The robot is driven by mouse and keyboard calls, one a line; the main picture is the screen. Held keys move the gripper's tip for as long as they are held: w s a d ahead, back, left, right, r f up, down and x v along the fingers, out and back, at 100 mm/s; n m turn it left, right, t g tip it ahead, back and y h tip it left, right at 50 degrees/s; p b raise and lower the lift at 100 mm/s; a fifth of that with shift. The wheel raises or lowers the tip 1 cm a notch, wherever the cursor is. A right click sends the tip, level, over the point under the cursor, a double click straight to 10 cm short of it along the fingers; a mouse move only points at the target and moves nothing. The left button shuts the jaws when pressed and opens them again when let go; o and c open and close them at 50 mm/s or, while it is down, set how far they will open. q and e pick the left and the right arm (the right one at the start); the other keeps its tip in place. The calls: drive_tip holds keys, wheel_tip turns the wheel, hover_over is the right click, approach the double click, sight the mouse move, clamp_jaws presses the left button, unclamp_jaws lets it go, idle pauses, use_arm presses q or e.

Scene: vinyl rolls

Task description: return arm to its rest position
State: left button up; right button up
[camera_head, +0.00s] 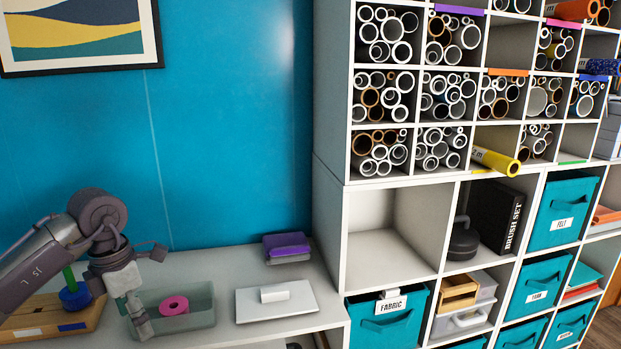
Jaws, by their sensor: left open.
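My left arm comes in from the left edge. Its gripper (137,315) hangs fingers-down at the left end of the green-grey tray (200,310), in front of part of it. The gripper is open, and I see nothing held in it. A pink ring-shaped roll (173,306) lies in the tray, to the right of the fingers. Whether the fingers touch the tray I cannot tell. My right gripper is not in view.
A white board (305,298) and purple folded items (287,248) lie on the white counter (228,262). A wooden base (40,312) with a blue-green stand is behind my arm. A shelf (340,215) rises at right; a yellow roll (497,161) sticks out of it.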

use_arm(q)
drive_tip(key=s+d+f+m+h, duration=0.2)
drive_tip(key=d+h, duration=0.6)
drive_tip(key=d, duration=1.2)
drive_tip(key=s+d+r+n+t+h, duration=0.1)
drive_tip(key=d+r+n+t+h, duration=0.5)
drive_tip(key=d+r+n+h, duration=0.35)
drive_tip(key=w+a+f+n+t+y, duration=0.3)
drive_tip(key=a+n+t+y, duration=0.5)
drive_tip(key=n+t, duration=0.8)
drive_tip(key=s+a+f+n+g+y, duration=0.3)
drive_tip(key=a+f+n+g+y, duration=0.55)
drive_tip(key=f+n, duration=0.55)
drive_tip(key=s+a+f+n+g+y, duration=0.15)
drive_tip(key=s+f+g, duration=0.35)
drive_tip(key=s+f, duration=0.5)
drive_tip(key=s+a+f+n+g, duration=0.1)
drive_tip(key=s+f+n+g, duration=0.35)
drive_tip(key=s, duration=0.85)
wheel_tip(320, 180, down, 28)
drive_tip(key=s+r+m+g, duration=0.1)
drive_tip(key=m+g, duration=0.1)
drive_tip(key=s+a+f+g, duration=0.1)
drive_tip(key=s+a+f, duration=0.1)
drive_tip(key=s+f, duration=1.4)
drive_tip(key=shift+s+a+f, duration=0.25)
drive_tip(key=shift+s+a, duration=0.1)
drive_tip(key=shift+a, duration=0.05)
